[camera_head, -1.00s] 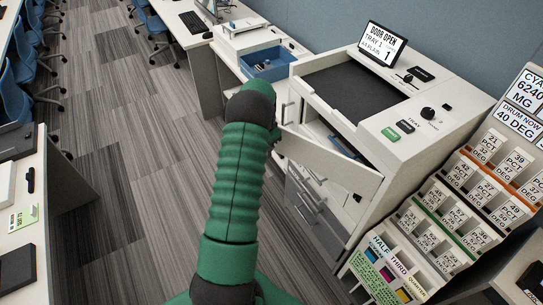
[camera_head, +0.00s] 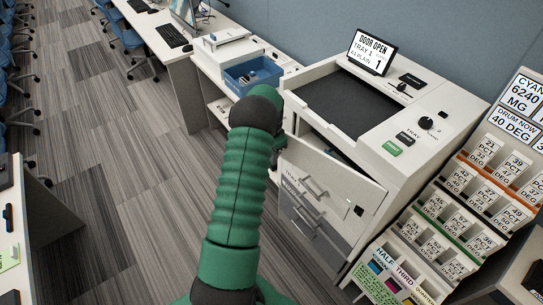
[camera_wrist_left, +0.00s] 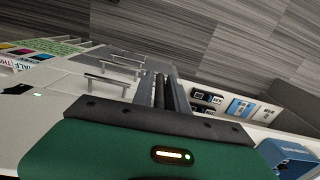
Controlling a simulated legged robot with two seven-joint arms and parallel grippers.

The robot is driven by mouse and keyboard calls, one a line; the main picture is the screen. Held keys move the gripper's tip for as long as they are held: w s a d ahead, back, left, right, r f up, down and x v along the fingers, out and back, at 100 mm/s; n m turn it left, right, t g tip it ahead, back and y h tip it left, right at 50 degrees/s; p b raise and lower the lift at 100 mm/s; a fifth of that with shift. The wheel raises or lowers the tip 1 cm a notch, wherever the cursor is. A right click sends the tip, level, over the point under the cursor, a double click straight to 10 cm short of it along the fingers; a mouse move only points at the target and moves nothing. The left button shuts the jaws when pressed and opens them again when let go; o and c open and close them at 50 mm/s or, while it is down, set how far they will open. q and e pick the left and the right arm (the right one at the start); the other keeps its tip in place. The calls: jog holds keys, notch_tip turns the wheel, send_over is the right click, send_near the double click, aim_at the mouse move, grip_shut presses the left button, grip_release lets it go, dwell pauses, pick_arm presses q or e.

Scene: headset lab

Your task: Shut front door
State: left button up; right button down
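The front door (camera_head: 335,185) of the white printer (camera_head: 410,165) is a pale panel standing partly open. A dark gap shows above its top edge, and a small black part sits near its right end. My left gripper (camera_head: 278,142) is at the door's left end, mostly hidden behind my green arm. In the left wrist view its dark fingers (camera_wrist_left: 165,95) lie close together beside the panel with metal handles, with nothing seen between them. Whether they touch the door is unclear. My right gripper is out of view.
Grey drawers (camera_head: 310,225) with metal handles are low on the printer. A label rack (camera_head: 440,220) stands close on the right. A blue bin (camera_head: 253,75) sits on the counter behind.

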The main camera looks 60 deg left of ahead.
pick_arm(q)
jog(key=shift+o, duration=1.2)
jog(key=shift+w+a, duration=0.1)
jog(key=shift+r, duration=0.1)
